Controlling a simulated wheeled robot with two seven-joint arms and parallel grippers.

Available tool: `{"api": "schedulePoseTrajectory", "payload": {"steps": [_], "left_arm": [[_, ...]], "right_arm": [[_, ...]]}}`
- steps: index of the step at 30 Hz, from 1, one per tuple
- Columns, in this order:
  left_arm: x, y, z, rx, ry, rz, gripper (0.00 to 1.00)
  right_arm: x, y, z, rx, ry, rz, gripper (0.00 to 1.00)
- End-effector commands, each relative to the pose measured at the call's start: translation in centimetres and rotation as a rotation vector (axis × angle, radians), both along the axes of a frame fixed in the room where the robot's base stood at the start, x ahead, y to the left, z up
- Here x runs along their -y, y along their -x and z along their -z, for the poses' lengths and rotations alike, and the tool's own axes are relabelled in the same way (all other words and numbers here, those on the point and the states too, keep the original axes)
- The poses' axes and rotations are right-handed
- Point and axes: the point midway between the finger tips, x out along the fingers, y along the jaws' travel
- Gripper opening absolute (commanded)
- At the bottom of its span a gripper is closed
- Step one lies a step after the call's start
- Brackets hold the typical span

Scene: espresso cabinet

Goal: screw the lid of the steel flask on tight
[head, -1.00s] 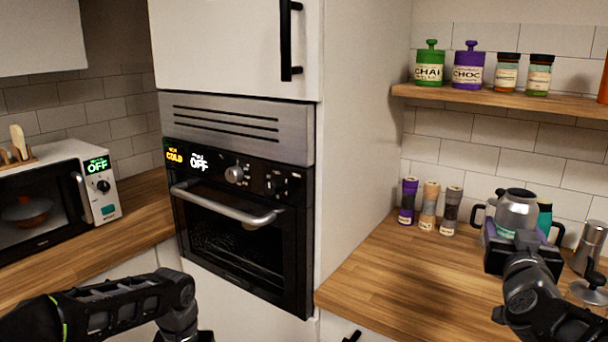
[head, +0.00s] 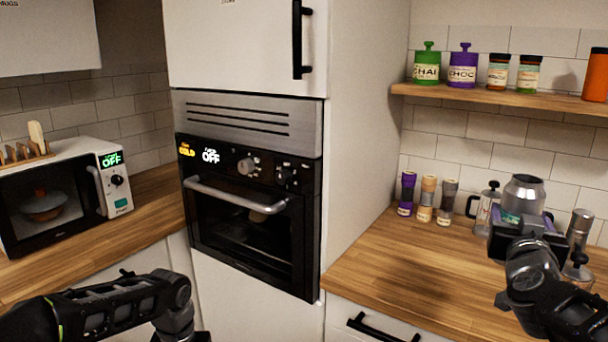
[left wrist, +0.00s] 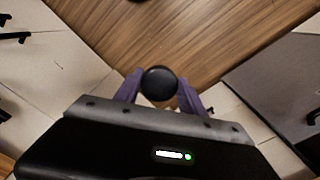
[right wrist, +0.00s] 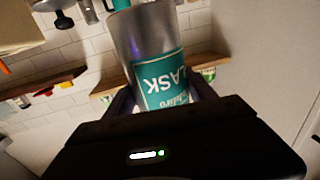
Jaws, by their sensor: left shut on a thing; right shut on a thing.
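The steel flask (head: 522,190) is upright in the head view with its open mouth up. My right gripper (head: 522,226) is shut around it. In the right wrist view the flask (right wrist: 150,58) shows bare steel and a teal label between the fingers. A round black lid (left wrist: 160,82) sits between the purple fingers of my left gripper (left wrist: 160,96), which is shut on it. The lid is apart from the flask.
Several spice grinders (head: 425,198) stand by the wall. The shelf (head: 500,98) holds jars. The oven (head: 250,205) is between the counters.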

Motion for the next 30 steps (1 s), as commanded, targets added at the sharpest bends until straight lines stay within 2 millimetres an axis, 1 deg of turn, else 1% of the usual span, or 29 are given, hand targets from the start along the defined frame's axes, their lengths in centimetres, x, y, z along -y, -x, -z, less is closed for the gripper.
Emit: {"api": "schedulePoseTrajectory", "payload": {"steps": [1, 8, 13, 17, 20, 23, 27, 29, 30], "left_arm": [[0.0, 0.0, 0.0, 0.000, 0.001, -0.001, 0.09], [-0.1, 0.0, 0.3, -0.001, 0.002, -0.002, 0.09], [-0.2, 0.0, 0.5, -0.002, 0.002, -0.004, 0.09], [-0.3, 0.0, 0.6, -0.003, 0.002, -0.005, 0.09], [-0.3, 0.0, 0.8, -0.003, 0.002, -0.005, 0.09], [-0.3, 0.0, 1.0, -0.003, 0.002, -0.006, 0.09], [-0.3, 0.1, 1.3, -0.003, 0.001, -0.007, 0.09], [-0.3, 0.1, 1.5, -0.003, 0.000, -0.007, 0.09], [-0.2, 0.1, 1.5, -0.003, 0.000, -0.007, 0.09]], "right_arm": [[-0.3, -0.2, -0.2, 0.002, 0.001, 0.000, 0.00], [-2.0, -1.8, 1.8, -0.001, 0.000, -0.027, 0.00], [-3.9, -3.2, 4.2, -0.003, 0.001, -0.069, 0.00], [-5.8, -4.4, 6.8, -0.005, 0.000, -0.115, 0.00], [-7.6, -5.3, 9.3, -0.005, 0.000, -0.161, 0.00], [-10.1, -6.1, 12.7, -0.009, -0.001, -0.221, 0.00], [-14.4, -7.0, 18.7, -0.010, -0.004, -0.325, 0.00], [-16.2, -7.0, 21.2, -0.009, -0.005, -0.367, 0.00], [-17.3, -7.0, 22.8, -0.009, -0.006, -0.393, 0.00]]}}
